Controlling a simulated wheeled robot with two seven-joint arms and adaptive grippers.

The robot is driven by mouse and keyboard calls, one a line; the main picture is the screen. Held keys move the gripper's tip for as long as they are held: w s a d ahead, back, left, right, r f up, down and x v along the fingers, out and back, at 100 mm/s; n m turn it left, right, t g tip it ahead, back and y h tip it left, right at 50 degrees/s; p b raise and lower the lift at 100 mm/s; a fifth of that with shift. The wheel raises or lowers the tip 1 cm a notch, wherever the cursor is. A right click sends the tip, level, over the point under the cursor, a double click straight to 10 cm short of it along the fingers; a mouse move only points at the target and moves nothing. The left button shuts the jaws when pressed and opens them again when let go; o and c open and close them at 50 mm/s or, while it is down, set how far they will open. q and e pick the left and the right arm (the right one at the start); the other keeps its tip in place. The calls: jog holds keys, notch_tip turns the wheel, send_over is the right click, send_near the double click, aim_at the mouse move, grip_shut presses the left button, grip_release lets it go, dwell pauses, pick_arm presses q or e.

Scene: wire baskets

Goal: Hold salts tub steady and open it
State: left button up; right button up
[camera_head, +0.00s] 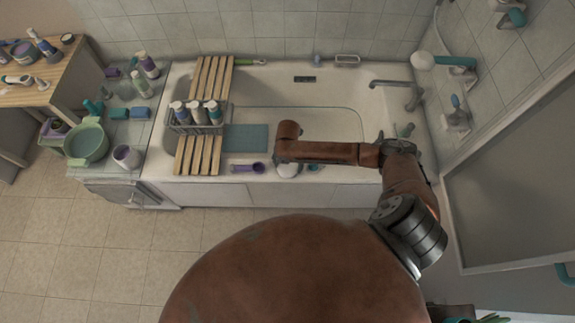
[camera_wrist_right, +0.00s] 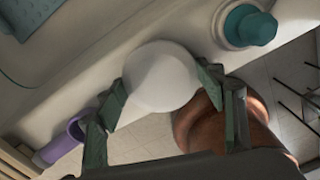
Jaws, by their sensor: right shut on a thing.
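The salts tub (camera_wrist_right: 160,75) shows in the right wrist view as a round white top seen from above. It also shows in the head view (camera_head: 288,171) as a small white shape at the bathtub's front rim, partly hidden by my right arm. My right gripper (camera_wrist_right: 163,90) is shut on the tub, with one dark green finger on each side of it. The tub looks shut from above, though its lid seam cannot be made out. My left gripper is in neither view.
A teal-capped item (camera_wrist_right: 250,25) stands close beside the tub, and a purple scoop (camera_head: 248,167) lies on its other side. A wooden rack (camera_head: 209,80) with a wire basket of bottles (camera_head: 197,114) spans the bathtub (camera_head: 310,88). The floor in front is partly clear.

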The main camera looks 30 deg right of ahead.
aim_at(288, 167)
jog(key=shift+f, duration=0.1)
jog(key=o, duration=1.3)
notch_tip(288, 167, up, 12)
jog(key=p, duration=0.3)
